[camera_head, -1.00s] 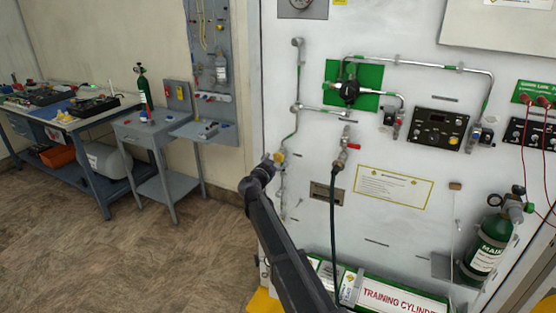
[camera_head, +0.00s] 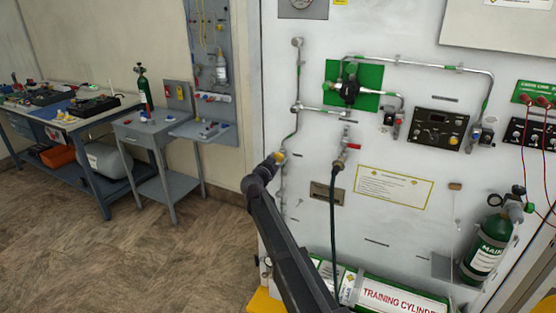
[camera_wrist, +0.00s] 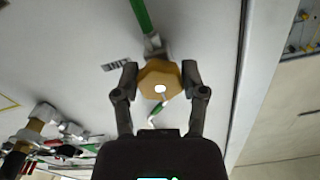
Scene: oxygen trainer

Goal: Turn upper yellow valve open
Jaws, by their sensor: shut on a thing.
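The upper yellow valve is a yellow-brown faceted knob (camera_wrist: 159,80) on a thin pipe near the left edge of the white panel. It fills the space between the two fingers of my gripper (camera_wrist: 160,84) in the wrist view, with one finger against each side. In the head view a little of the yellow knob (camera_head: 281,156) shows at the end of my arm, and my gripper (camera_head: 272,163) mostly hides it. My gripper is shut on the knob.
A red-handled valve (camera_head: 351,147) with a dark hose is to the right. A green plate (camera_head: 370,101) with a black regulator is above it. A green cylinder (camera_head: 488,248) stands at the far right. A blue workbench (camera_head: 83,122) and small grey table (camera_head: 150,133) stand left, with clear floor before them.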

